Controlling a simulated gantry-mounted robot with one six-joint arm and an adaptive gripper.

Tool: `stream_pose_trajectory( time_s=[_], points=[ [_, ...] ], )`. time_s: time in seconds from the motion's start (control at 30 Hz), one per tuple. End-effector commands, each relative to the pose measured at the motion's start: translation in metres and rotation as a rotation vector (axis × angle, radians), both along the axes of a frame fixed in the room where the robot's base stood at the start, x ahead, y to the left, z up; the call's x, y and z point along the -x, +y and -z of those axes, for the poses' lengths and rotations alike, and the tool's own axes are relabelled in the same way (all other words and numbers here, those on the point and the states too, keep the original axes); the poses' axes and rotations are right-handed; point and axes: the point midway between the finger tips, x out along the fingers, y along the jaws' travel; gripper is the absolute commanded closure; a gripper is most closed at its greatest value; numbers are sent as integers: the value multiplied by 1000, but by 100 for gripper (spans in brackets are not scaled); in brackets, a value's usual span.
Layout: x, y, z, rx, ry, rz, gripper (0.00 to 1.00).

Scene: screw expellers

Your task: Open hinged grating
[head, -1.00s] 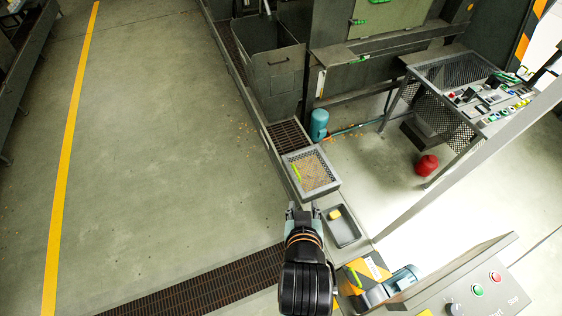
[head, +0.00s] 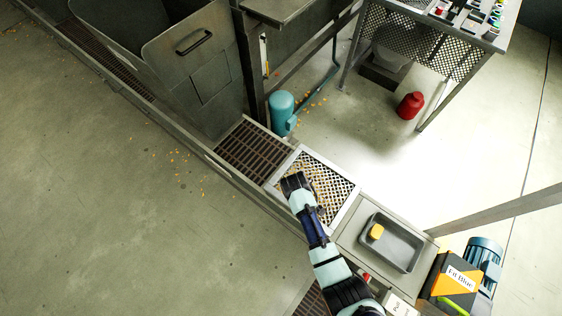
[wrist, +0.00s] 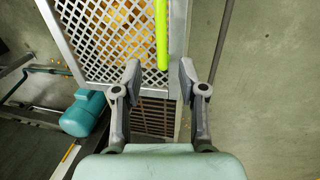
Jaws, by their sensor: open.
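The hinged grating (head: 345,187) is a light metal frame with diamond mesh, lying flat over the pit in the head view. It also fills the upper left of the wrist view (wrist: 105,45), with orange bits visible through the mesh. A bright green handle (wrist: 162,35) runs along its right frame bar there. My gripper (wrist: 159,78) is open. The handle's near end shows between the two fingertips in the picture; I cannot tell whether they touch. In the head view my arm covers part of the grating and hides the fingers and the handle.
A brown slatted drain cover (head: 242,150) adjoins the grating. A teal motor (head: 282,112) and red can (head: 411,105) stand behind. Floor at left is clear apart from scattered bits.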

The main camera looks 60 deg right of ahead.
Motion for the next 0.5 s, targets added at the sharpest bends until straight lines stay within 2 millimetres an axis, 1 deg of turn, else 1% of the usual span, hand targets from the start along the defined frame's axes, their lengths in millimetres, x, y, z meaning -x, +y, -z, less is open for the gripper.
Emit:
stream_pose_trajectory(
  time_s=[0.07,0.13,0.3,0.4,0.5],
  points=[
    [0,0,1,-1,1,0,59],
    [0,-1,9,-1,1,0,59],
    [1,-7,43,0,-1,0,59],
    [1,-11,60,0,-1,0,59],
    [2,-13,71,0,-1,0,59]
  ],
)
